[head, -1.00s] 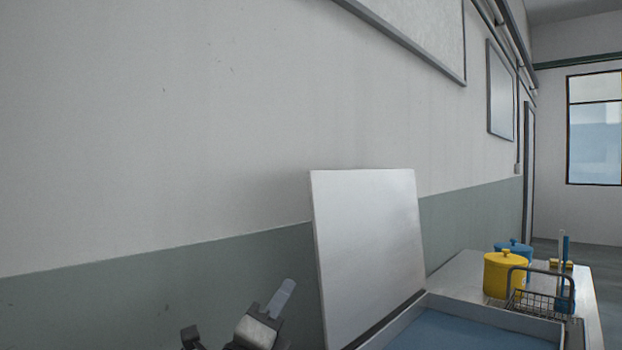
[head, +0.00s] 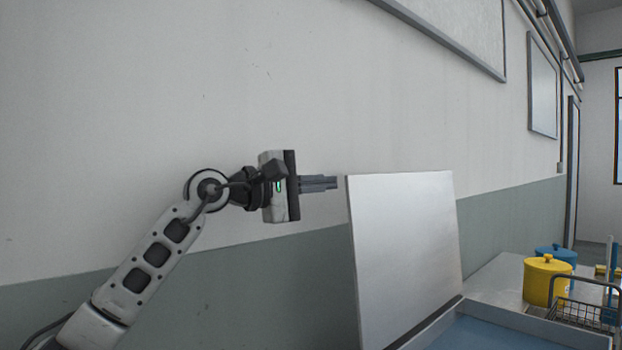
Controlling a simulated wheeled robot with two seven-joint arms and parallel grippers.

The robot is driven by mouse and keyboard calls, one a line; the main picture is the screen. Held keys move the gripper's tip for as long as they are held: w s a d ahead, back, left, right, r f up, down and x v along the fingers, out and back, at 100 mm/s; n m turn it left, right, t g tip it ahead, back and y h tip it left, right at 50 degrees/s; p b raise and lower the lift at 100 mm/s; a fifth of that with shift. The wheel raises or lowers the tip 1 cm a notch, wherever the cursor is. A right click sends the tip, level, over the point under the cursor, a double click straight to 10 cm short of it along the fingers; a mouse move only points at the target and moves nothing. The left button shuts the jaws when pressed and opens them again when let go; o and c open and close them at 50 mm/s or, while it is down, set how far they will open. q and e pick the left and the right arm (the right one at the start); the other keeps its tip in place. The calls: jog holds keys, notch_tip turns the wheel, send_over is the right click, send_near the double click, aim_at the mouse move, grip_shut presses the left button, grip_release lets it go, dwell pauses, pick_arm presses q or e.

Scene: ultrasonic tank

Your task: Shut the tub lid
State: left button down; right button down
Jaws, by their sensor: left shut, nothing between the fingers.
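The tub lid (head: 405,250) is a flat silver-grey panel standing upright at the tub's left edge, leaning back slightly. The tub (head: 535,325) shows its rim at the bottom right, with blue inside. My left gripper (head: 334,183) is shut and empty. Its fingers point right, and the tips are beside the lid's upper left corner. A small gap seems to lie between tips and lid in the picture; I cannot tell the depth. My right gripper is not in view.
A yellow lidded pot (head: 545,280), a blue lidded pot (head: 556,254) and a wire basket (head: 585,312) stand on the metal counter (head: 497,281) beyond the tub. The wall (head: 200,90) runs behind the lid. The space above the tub is clear.

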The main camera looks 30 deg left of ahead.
aim_at(349, 181)
pick_arm(q)
jog(key=p+x, duration=0.1)
jog(key=x, duration=0.4)
jog(key=shift+s+r, duration=0.1)
jog(key=shift+r, duration=0.05)
jog(key=shift+d, duration=0.1)
jog(key=shift+w, duration=0.2)
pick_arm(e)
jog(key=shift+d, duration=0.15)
pick_arm(q)
jog(key=shift+d, duration=0.15)
